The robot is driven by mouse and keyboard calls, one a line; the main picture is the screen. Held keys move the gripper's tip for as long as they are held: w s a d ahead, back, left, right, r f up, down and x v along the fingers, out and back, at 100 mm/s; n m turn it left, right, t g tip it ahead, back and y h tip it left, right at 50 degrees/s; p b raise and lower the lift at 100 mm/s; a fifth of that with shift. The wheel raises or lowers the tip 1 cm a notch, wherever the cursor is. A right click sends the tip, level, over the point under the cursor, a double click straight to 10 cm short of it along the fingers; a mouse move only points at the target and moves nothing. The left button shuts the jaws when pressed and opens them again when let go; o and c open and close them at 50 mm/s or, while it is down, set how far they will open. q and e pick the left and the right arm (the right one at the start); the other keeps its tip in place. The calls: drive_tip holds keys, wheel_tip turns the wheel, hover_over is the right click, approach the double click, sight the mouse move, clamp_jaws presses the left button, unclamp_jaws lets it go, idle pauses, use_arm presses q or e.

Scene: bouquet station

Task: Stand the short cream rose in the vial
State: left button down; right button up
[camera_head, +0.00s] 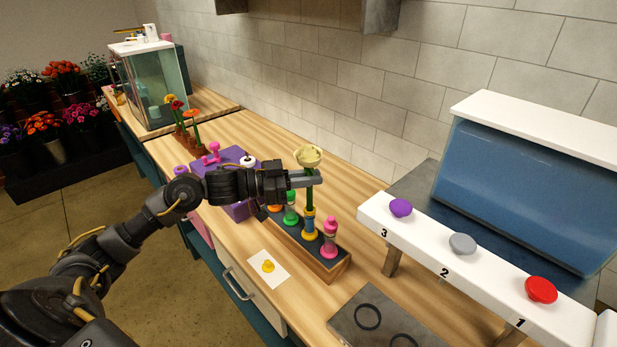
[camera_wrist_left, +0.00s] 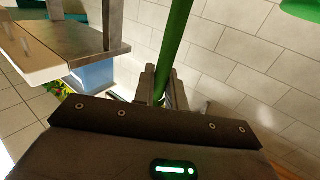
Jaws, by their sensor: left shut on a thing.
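The cream rose (camera_head: 309,156) is upright, its pale head above my left gripper (camera_head: 318,181). The gripper is shut on its green stem, which also shows between the fingers in the left wrist view (camera_wrist_left: 174,50). Below the fingers the stem runs down to a vial with a blue top and yellow base (camera_head: 309,226) in the wooden rack (camera_head: 318,268). The stem's lower end meets the vial's top in the picture; I cannot tell how deep it sits. A green vial (camera_head: 290,214) and a pink vial (camera_head: 329,240) stand on either side. My right gripper is not in view.
A purple box (camera_head: 236,211) stands behind my left wrist. At the right are a white shelf with coloured knobs (camera_head: 463,243) and a grey plate with rings (camera_head: 385,322).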

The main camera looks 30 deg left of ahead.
use_arm(q)
drive_tip(key=shift+f+b, duration=0.3)
drive_tip(key=shift+f, duration=0.55)
drive_tip(key=c, duration=0.8)
unclamp_jaws()
drive_tip(key=shift+a, duration=0.1)
drive_tip(key=p+v, duration=0.1)
drive_tip(key=v, duration=0.8)
idle(0.5)
idle(0.7)
